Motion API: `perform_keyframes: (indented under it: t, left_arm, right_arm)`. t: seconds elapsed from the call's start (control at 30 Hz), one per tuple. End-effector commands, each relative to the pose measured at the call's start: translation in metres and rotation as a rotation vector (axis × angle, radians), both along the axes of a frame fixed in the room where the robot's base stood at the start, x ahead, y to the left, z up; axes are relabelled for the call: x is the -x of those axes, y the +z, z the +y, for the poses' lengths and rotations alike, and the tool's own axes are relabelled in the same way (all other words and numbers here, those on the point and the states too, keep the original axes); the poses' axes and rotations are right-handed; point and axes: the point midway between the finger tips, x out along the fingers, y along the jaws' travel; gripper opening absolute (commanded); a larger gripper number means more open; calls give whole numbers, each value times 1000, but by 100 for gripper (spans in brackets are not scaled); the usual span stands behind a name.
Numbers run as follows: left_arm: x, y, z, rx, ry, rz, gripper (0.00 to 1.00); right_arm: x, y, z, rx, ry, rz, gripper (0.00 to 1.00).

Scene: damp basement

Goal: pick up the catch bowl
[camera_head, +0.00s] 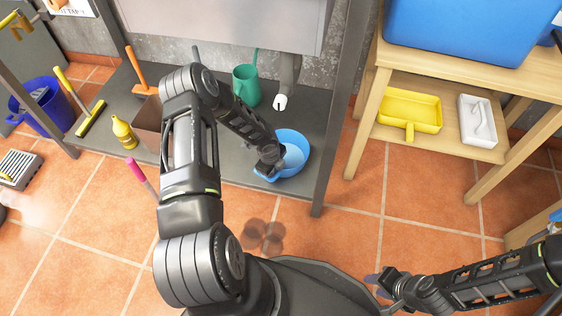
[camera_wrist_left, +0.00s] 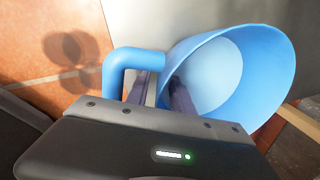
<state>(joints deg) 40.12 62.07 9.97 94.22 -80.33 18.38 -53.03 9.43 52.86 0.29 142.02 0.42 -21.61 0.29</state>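The catch bowl (camera_head: 293,149) is light blue and stands upright on the dark low shelf, near its right end. In the left wrist view the bowl (camera_wrist_left: 238,75) fills the upper right, and a bent blue handle (camera_wrist_left: 135,56) stands out from its side. My left gripper (camera_head: 270,163) is at the bowl's left side. In the left wrist view its two dark fingers (camera_wrist_left: 161,92) are apart, with a gap between them, close by the handle and bowl wall; whether they touch is unclear. My right gripper (camera_head: 378,285) is low in the head view, empty, with its fingers apart.
On the shelf (camera_head: 215,165) stand a green jug (camera_head: 246,86) and a yellow bottle (camera_head: 123,133). A shelf post (camera_head: 338,115) rises right of the bowl. A wooden table (camera_head: 470,78) at right holds a yellow dustpan (camera_head: 410,109) and white tray (camera_head: 477,120). The tiled floor in front is clear.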

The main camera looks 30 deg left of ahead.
Motion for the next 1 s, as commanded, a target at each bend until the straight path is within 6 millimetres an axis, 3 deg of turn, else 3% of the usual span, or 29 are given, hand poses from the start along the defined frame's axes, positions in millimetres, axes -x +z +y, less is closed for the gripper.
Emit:
perform_keyframes:
  t: [0.5, 0.83, 1.0]
  left_arm:
    - [0, 1, 0, 0, 0, 0, 28]
    - [0, 1, 0, 1, 0, 0, 1]
    - [0, 1, 0, 1, 0, 0, 0]
  right_arm:
    - [0, 1, 0, 0, 1, 1, 36]
    - [0, 1, 0, 0, 1, 1, 36]
    - [0, 1, 0, 0, 1, 1, 36]
